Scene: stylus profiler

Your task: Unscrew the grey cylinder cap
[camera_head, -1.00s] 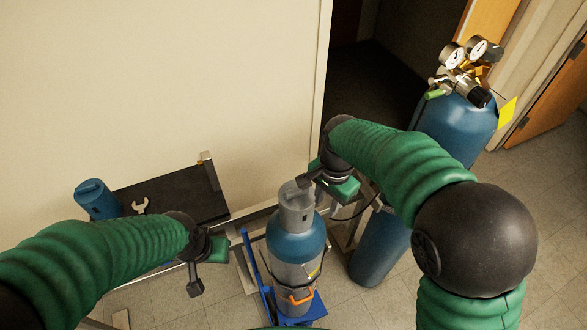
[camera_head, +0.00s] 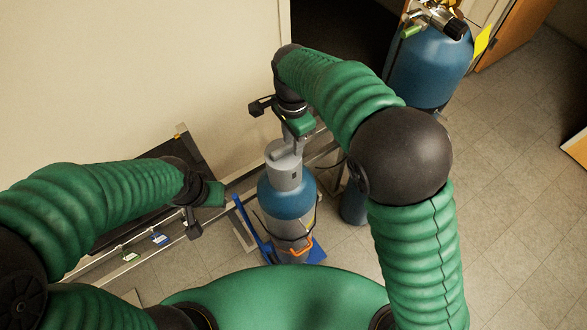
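The grey cylinder cap (camera_head: 284,177) sits upright on top of a blue and grey gas cylinder (camera_head: 289,202) in the middle of the view. A flat grey piece shows at the cap's top. My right gripper (camera_head: 279,117) is over the far side of the cap, its black finger to the left and its green part to the right, apart. It looks open, with nothing seen between its fingers. Whether it touches the cap's top is unclear. My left gripper (camera_head: 205,207) is to the left of the cylinder, apart from it, and looks open and empty.
The cylinder stands on a blue cart (camera_head: 316,250) with an orange clip (camera_head: 298,247). A larger blue cylinder (camera_head: 428,68) with a regulator stands at back right. A dark bench (camera_head: 120,238) lies left, partly behind my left arm. Floor is clear at right.

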